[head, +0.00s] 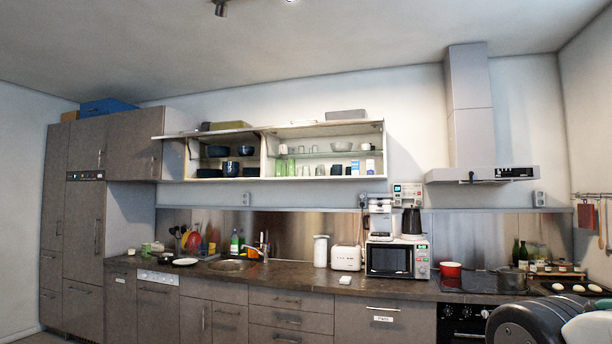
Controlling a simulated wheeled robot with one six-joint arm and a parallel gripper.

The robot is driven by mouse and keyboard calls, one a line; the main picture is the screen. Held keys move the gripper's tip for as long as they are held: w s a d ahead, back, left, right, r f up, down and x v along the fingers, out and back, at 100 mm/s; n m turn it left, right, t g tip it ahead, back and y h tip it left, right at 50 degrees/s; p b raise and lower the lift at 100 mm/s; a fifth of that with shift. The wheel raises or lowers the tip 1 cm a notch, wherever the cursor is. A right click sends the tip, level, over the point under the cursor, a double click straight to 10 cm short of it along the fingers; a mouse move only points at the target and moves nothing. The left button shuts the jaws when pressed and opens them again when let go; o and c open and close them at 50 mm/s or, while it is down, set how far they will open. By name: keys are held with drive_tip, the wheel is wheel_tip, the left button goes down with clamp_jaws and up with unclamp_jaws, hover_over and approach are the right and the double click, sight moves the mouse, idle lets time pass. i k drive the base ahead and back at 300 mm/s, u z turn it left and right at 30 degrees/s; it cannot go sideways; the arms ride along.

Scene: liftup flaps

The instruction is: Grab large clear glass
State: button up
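Several small glass-like items stand on the lower shelf of the open wall cabinet (386,155). Pale, clear-looking glasses (306,170) stand just right of green glasses (286,168). They are too small to tell which is the large clear glass. My gripper is not in view. Only a dark and white part of my own arm shows at the bottom right, far from the cabinet.
The wall cabinet's flaps are raised, leaving its shelves open. Dark bowls (218,151) sit in its left section. Below, the counter holds a toaster (346,258), a microwave (389,260) and a red pot (451,269). A range hood (480,175) hangs to the right.

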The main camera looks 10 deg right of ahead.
sight(306, 171)
drive_tip(key=z, duration=0.35)
drive_tip(key=i, duration=4.05)
drive_tip(key=u, duration=2.25)
drive_tip(key=i, duration=2.05)
drive_tip(key=z, duration=2.1)
